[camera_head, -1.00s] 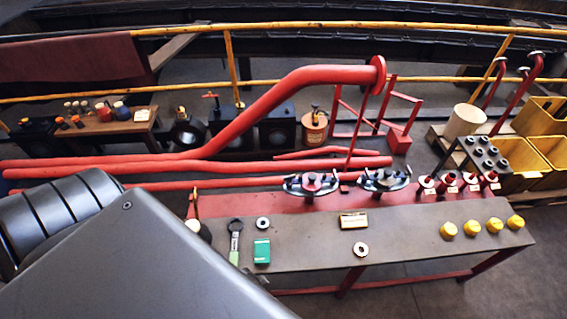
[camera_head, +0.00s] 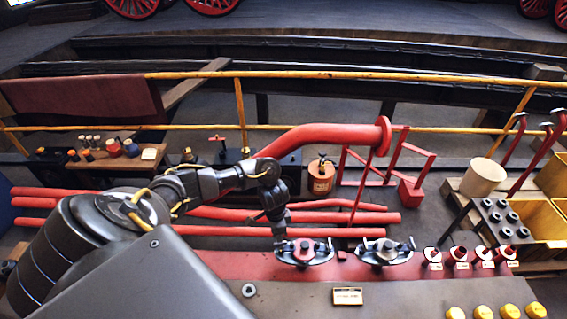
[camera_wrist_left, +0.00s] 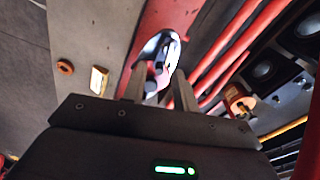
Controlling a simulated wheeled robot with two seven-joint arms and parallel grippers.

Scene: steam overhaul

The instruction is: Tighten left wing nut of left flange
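The left flange (camera_head: 304,252) lies on the red back strip of the bench, a silvery oval plate with a red centre and dark wing nuts at its ends. The right flange (camera_head: 385,252) sits beside it. My left gripper (camera_head: 280,234) points down just above the left end of the left flange, over its left wing nut, which is mostly hidden. In the left wrist view the two fingers stand apart, with a shiny flange (camera_wrist_left: 161,50) beyond their tips and nothing clearly held. I cannot tell whether they touch the nut. My right gripper is not in view.
Red bolts (camera_head: 460,258) and yellow caps (camera_head: 483,312) stand to the right. Red pipes (camera_head: 340,216) run behind the bench. An upright red post stands behind, between the flanges.

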